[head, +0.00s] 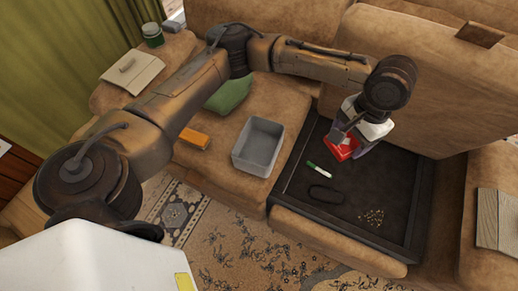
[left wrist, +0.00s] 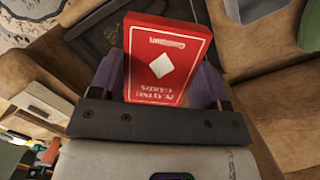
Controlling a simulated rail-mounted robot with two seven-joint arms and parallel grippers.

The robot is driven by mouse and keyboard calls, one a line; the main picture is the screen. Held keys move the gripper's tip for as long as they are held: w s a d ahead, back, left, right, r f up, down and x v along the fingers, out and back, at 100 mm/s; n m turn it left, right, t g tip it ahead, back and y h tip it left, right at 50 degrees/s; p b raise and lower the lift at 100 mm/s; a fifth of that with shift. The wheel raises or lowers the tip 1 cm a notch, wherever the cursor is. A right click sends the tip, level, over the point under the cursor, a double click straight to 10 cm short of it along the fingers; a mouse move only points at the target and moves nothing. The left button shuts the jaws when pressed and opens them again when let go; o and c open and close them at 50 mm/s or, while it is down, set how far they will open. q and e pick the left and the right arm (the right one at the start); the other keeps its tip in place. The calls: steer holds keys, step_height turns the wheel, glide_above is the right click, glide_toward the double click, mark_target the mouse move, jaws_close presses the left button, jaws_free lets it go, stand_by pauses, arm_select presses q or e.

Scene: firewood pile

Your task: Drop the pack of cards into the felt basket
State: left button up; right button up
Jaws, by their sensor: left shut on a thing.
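A red pack of playing cards (head: 341,152) is held in my left gripper (head: 350,140), above the dark tray at the right of the head view. In the left wrist view the pack (left wrist: 168,50) sits between the two purple fingers of the left gripper (left wrist: 160,75), its printed face with a white diamond showing. A grey open basket (head: 249,166) stands on the sofa seat, left of the held pack. Its inside looks empty. The gripper is not over the basket. My right gripper is not in view.
The dark tray (head: 402,215) holds a green-and-white marker (head: 320,171), a dark oblong case (head: 326,194) and a scatter of small tan bits (head: 371,217). An orange block (head: 193,139) and a green cushion (head: 229,93) lie left of the basket.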

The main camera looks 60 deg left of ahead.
mark_target(332, 149)
arm_select(q)
steer(key=s+f+p, duration=0.2)
steer(key=f, duration=0.1)
steer(key=s+f+p, duration=0.1)
steer(key=s+f, duration=0.1)
steer(key=shift+a+f, duration=0.2)
steer(key=s+a+f+n+p, duration=0.2)
steer(key=s+a+f+p, duration=0.25)
steer(key=s, duration=0.35)
steer(key=s+a+f+n+p, duration=0.3)
steer(key=s+f+p, duration=0.3)
steer(key=s, duration=0.1)
steer(key=w+a+f+n+h+p, duration=0.15)
steer(key=w+a, duration=0.25)
steer(key=a, duration=0.5)
steer(key=w+a+f+n+y+p, duration=0.1)
steer(key=w+a+f+n, duration=0.25)
steer(key=a, duration=0.55)
steer(key=shift+m+h, duration=0.25)
steer(key=shift+m, duration=0.25)
steer(key=f+b, duration=0.3)
steer(key=b, duration=0.2)
steer(key=w+f+b, duration=0.1)
steer(key=f+b, duration=0.1)
steer(key=shift+f, duration=0.3)
steer(key=o, duration=1)
